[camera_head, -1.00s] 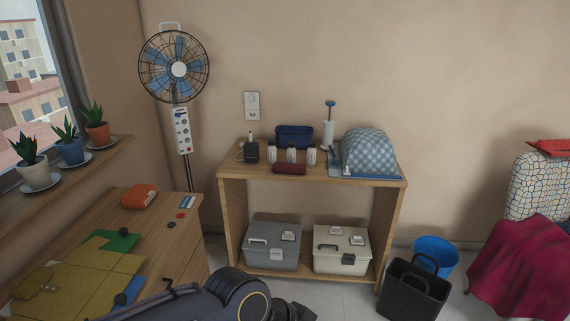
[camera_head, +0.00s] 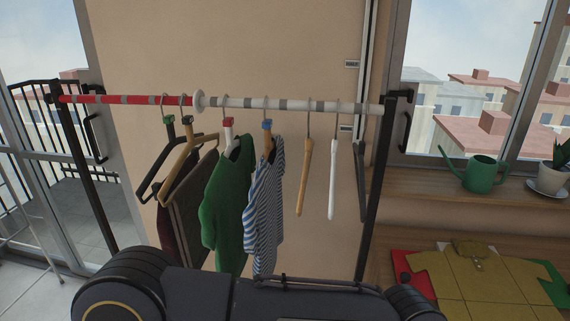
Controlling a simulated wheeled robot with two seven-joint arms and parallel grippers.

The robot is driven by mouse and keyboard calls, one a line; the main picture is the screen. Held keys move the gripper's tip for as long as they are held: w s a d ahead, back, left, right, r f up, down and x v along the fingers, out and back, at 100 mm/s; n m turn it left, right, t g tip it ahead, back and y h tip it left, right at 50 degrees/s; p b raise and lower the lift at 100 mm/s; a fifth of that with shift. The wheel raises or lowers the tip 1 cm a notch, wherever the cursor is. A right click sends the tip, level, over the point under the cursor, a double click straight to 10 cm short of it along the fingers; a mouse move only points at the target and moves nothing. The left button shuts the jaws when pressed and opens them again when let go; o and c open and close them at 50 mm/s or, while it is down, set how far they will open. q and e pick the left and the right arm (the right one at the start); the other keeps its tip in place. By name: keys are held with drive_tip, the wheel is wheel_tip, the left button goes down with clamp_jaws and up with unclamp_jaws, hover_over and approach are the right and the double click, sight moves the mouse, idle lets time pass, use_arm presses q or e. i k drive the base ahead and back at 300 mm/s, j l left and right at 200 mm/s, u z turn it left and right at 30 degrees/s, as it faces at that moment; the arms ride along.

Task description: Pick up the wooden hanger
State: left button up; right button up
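A bare wooden hanger (camera_head: 305,178) hangs from the white, grey-banded part of the rack's rail (camera_head: 290,103), right of the middle in the head view. It is seen nearly edge-on and carries no garment. A bare white hanger (camera_head: 333,180) hangs just to its right, and a dark hanger (camera_head: 361,180) hangs close to the right post. Neither gripper is in view; only a dark link of my own arm crosses the bottom of the picture.
A green shirt (camera_head: 226,205) and a striped shirt (camera_head: 265,205) hang left of the bare wooden hanger. The rack's right post (camera_head: 376,190) stands close on the right.

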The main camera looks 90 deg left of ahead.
sight(309, 142)
drive_tip(key=u, duration=2.6)
